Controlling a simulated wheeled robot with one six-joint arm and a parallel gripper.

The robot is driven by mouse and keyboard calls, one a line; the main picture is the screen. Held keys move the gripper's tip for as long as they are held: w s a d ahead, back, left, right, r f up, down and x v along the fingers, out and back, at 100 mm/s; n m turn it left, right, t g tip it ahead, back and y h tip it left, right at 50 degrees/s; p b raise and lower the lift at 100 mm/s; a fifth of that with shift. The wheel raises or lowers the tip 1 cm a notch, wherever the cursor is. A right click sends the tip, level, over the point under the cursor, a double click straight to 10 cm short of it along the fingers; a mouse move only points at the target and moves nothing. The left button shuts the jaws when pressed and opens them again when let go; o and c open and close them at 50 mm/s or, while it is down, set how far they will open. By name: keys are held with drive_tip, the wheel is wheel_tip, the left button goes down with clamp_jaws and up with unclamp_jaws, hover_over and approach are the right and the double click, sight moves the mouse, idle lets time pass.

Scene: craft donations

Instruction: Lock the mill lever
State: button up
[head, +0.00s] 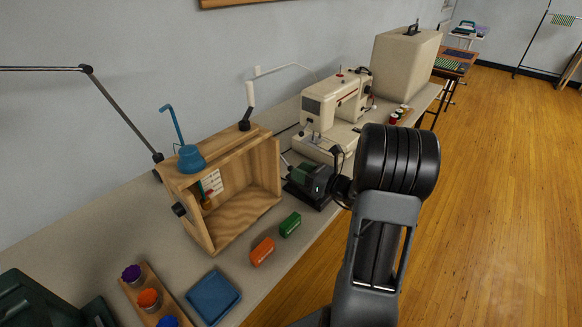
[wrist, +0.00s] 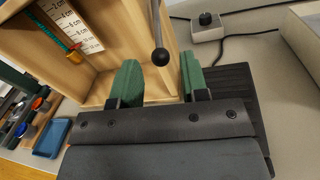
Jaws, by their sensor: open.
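A wooden box-shaped mill (head: 230,218) with an open front stands on the bench. In the wrist view, a metal lever rod with a black ball end (wrist: 160,57) hangs in front of the wooden frame (wrist: 120,88). My gripper (head: 298,174) is open at the box's right side, its green fingers (wrist: 159,72) apart. The ball shows between the fingertips in the picture; contact is not clear. A crank with a white grip (head: 250,94) stands on the box top. Which part is the mill lever is not certain.
Orange (head: 262,251) and green (head: 290,224) blocks and a blue tray (head: 212,297) lie in front. A sewing machine (head: 330,112) and a beige case (head: 405,62) stand behind. A grey knobbed box (wrist: 206,24) with a cable is near my fingers.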

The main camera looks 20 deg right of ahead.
sight(291, 167)
drive_tip(key=shift+x, duration=2.05)
drive_tip(key=shift+c, duration=0.2)
clamp_jaws()
